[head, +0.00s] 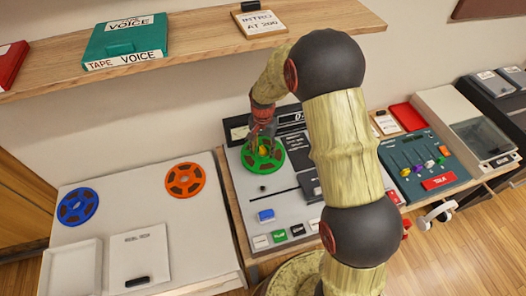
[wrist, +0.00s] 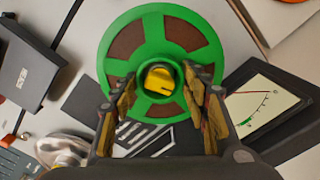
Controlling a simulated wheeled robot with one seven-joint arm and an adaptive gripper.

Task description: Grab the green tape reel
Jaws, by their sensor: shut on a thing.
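The green tape reel (head: 263,156) is at the upper left of the tape machine (head: 262,198) in the head view. In the wrist view the reel (wrist: 128,40) has a green rim and spokes with brown tape between, and a yellow knob (wrist: 159,79) at its hub. My gripper (head: 264,128) is over the reel. In the wrist view my gripper (wrist: 160,95) has a finger on each side of the hub and is shut on the reel's middle. Whether the reel is lifted off the machine I cannot tell.
An orange reel (head: 185,180) and a blue reel (head: 77,206) lie on the white table (head: 135,195) at left. A wooden shelf (head: 190,38) runs above with a green tape box (head: 125,42). A mixer (head: 424,163) stands at right. A meter (wrist: 260,104) is beside the reel.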

